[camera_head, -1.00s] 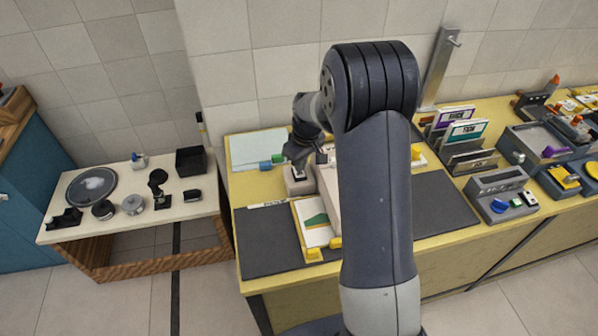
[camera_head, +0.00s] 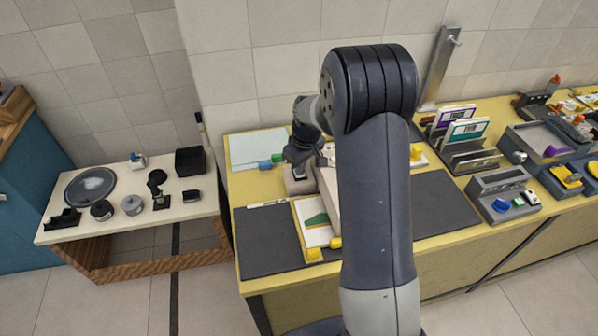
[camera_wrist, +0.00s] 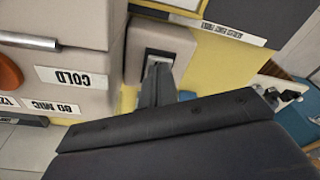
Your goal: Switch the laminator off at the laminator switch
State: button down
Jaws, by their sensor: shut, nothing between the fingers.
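The laminator (camera_wrist: 75,25) is a beige body at the left of the wrist view, with upside-down labels reading COLD and 80 MIC. In the head view, my arm hides much of the laminator (camera_head: 327,187). Beside it is a small beige box with a dark recessed plate, the laminator switch (camera_wrist: 163,55); it also shows in the head view (camera_head: 297,187). My gripper (camera_wrist: 158,76) is shut and empty, with its tips at the switch plate. The fingers cover part of the switch. I cannot tell whether they touch it or which way it is set.
An orange knob (camera_wrist: 10,72) and a metal lever (camera_wrist: 30,41) are on the laminator's side. Blue and green cylinders (camera_head: 266,164) lie behind the switch box. A low white table (camera_head: 130,216) stands left.

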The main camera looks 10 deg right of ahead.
notch_tip(320, 180, up, 7)
jog(key=p, duration=0.4)
jog(key=shift+f, duration=0.1)
dwell(0.5)
jog(key=shift+f, duration=0.15)
notch_tip(320, 180, down, 7)
jog(key=b, duration=0.4)
jog(key=shift+r, duration=0.25)
jog(key=shift+r, duration=0.1)
